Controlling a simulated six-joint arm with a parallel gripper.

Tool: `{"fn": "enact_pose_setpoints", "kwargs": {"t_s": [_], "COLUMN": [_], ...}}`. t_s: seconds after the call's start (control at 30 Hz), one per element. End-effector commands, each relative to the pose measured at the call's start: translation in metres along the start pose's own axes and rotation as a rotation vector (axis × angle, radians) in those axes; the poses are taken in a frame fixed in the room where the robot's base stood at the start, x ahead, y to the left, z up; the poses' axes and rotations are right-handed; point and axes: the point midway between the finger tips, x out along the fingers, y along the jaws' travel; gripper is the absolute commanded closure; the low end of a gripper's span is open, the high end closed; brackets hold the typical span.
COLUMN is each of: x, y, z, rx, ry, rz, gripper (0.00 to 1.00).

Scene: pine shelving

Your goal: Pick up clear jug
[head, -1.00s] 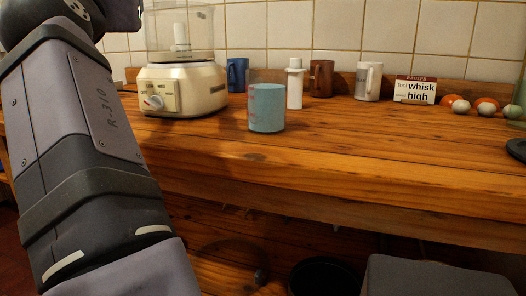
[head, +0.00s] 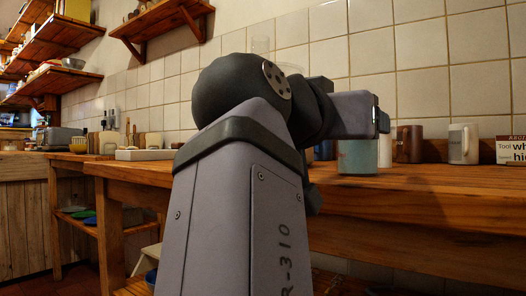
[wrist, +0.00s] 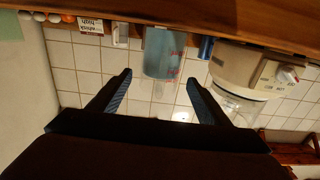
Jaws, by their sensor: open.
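The jug (head: 357,157) looks teal-tinted and see-through, with red markings that show in the wrist view (wrist: 160,45). It stands upright on the wooden counter in the head view, partly hidden by my arm. The wrist view is upside down, with the jug hanging from the counter at the top centre. My gripper (wrist: 158,78) is open and empty. Its two fingers point toward the jug, with the jug between their lines. I cannot tell how far apart they are; no contact shows. In the head view my arm hides the fingers.
The cream food processor (wrist: 245,70) stands close beside the jug, with a blue mug (wrist: 206,48) near it. A brown mug (head: 409,144), a white mug (head: 463,144) and a sign (head: 511,150) stand along the tiled wall. The counter front (head: 440,205) is clear.

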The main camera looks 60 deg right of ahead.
Motion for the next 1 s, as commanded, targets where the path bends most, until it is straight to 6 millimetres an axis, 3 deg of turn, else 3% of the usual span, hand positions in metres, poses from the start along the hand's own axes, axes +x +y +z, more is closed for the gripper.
{"fn": "enact_pose_setpoints", "kwargs": {"t_s": [0.53,0.93,1.0], "x": [0.042,0.048,0.048], "y": [0.001,0.000,0.000], "z": [-0.002,0.000,0.000], "rx": [0.000,0.001,0.001], "ry": [-0.001,0.001,0.001], "rz": [0.002,0.000,0.000], "gripper": [0.29,0.29,0.44]}}
